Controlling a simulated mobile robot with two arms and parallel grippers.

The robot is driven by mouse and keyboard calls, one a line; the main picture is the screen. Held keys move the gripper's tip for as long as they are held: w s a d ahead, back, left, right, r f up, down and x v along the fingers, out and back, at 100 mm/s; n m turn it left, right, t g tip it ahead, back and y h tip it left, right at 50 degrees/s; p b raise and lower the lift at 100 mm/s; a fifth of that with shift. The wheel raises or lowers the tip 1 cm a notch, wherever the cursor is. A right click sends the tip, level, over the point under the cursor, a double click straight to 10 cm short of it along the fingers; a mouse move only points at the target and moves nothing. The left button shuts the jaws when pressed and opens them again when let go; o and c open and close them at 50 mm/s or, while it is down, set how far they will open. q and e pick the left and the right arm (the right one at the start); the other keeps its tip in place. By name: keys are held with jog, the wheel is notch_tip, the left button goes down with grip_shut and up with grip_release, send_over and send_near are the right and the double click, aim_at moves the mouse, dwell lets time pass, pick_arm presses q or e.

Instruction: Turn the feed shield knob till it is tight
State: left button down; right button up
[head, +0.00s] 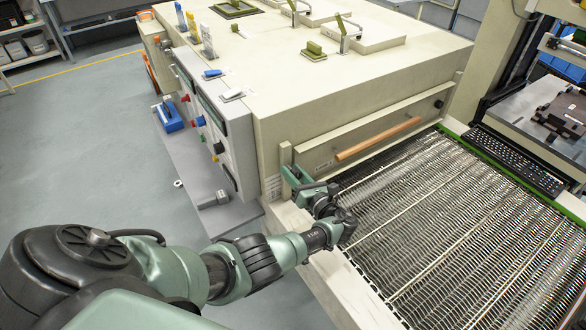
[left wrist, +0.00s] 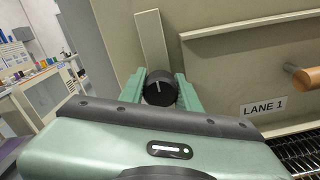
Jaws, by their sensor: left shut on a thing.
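A round black knob (left wrist: 160,90) with a pale pointer line is on the beige machine front in the left wrist view. My left gripper (head: 291,173) is at the left end of the beige feed shield (head: 375,140). In the left wrist view its two green fingers stand on either side of the knob, and the gripper (left wrist: 160,82) is shut on it. In the head view this knob is hidden by the gripper. The pointer line stands nearly upright. My right gripper is not in view.
A wooden handle bar (head: 378,139) runs along the shield, with another black knob (head: 438,104) at its right end. A "LANE 1" label (left wrist: 264,107) is right of the gripper. The wire mesh conveyor (head: 450,220) and a black keyboard (head: 515,160) lie to the right.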

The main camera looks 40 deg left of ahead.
aim_at(298, 177)
pick_arm(q)
jog(key=shift+f+m, duration=0.1)
jog(key=shift+m, duration=0.6)
jog(key=shift+r, duration=0.2)
dwell(0.5)
jog(key=c, duration=1)
grip_release()
jog(key=shift+d, duration=0.15)
jog(key=shift+s+d+f, duration=0.1)
jog(key=shift+s+d, duration=0.05)
jog(key=shift+d, duration=0.1)
jog(key=v, duration=0.7)
